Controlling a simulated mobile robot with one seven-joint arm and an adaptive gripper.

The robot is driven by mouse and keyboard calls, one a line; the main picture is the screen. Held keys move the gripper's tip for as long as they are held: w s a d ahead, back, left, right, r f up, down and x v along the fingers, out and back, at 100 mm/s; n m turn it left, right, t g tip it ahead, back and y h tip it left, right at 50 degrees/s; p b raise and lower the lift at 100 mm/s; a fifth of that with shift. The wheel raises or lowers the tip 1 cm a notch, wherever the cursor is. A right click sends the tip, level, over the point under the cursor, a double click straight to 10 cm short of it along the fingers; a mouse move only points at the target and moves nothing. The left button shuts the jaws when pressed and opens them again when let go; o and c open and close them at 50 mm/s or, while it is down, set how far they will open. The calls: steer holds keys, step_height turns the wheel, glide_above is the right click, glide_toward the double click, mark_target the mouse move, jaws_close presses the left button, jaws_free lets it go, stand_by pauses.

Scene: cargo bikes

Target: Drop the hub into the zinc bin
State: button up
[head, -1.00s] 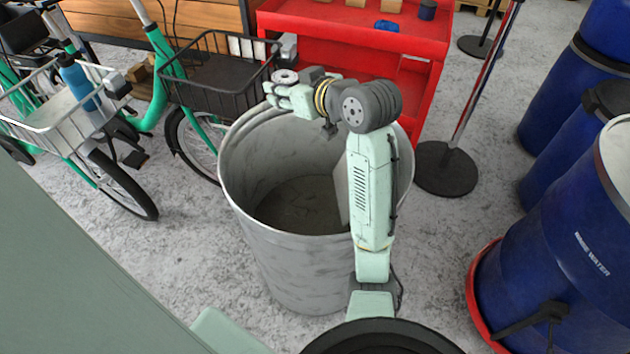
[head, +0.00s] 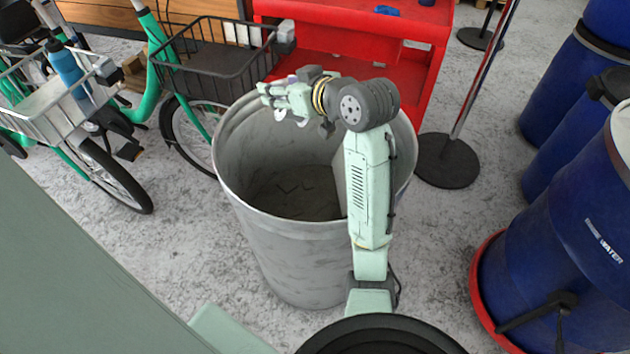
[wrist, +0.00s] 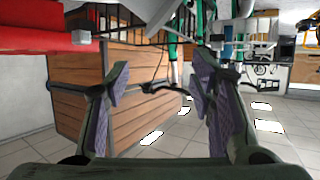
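The zinc bin (head: 290,265) stands upright in the middle of the head view, its wide mouth open upward. My gripper (head: 272,92) reaches over the left part of its mouth. In the wrist view my gripper (wrist: 160,115) has its two fingers spread, with nothing between them. Two small pale rounded parts, which look like the hub (head: 281,114), show just below the fingers in the head view, over the bin's opening. They seem apart from the fingers. Small dark marks show on the bin's floor; I cannot tell what they are.
A red bench (head: 330,52) stands behind the bin. A green bike with a black basket (head: 215,80) is close at the left. A post's round base (head: 446,160) is right of the bin, and blue drums (head: 560,250) stand farther right.

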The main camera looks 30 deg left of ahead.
steer(key=shift+o, duration=0.3)
steer(key=v, duration=1.2)
steer(key=shift+w, duration=0.1)
